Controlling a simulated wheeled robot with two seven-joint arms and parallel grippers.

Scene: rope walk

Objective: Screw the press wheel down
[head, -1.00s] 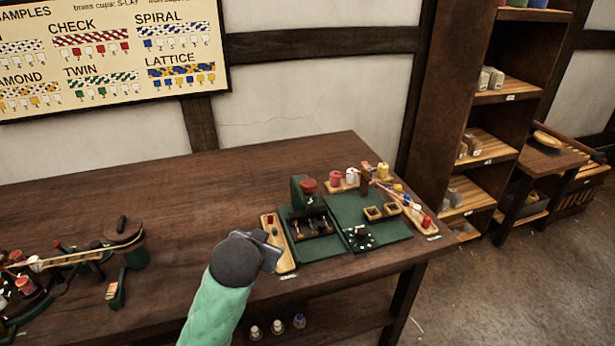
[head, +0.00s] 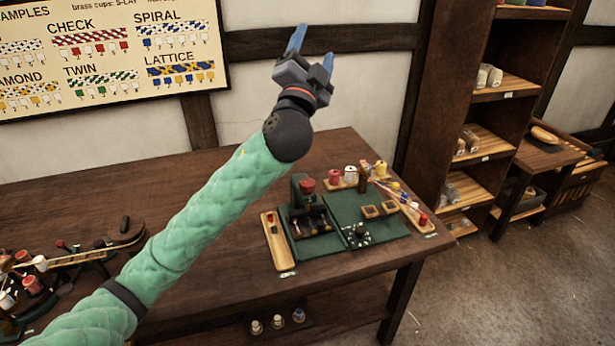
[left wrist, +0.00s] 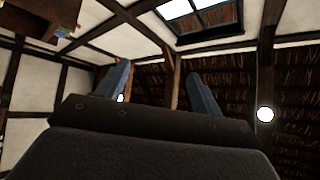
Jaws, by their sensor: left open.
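The press (head: 297,191) is a small dark green stand on the bench. The red press wheel (head: 307,185) sits at its top. My left gripper (head: 315,46) is raised high above and behind the press in the head view, fingers pointing up, open and empty. Its two blue fingers also show apart in the left wrist view (left wrist: 160,90), against the ceiling, with nothing between them. The press wheel is not in the left wrist view. My right gripper is not in view.
A green mat (head: 365,215) lies right of the press with small wooden trays on it. A wooden tray (head: 277,242) lies left of the press. Spools (head: 350,174) stand behind. The bench's middle (head: 210,250) is bare under my left arm. Shelves (head: 480,145) stand to the right.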

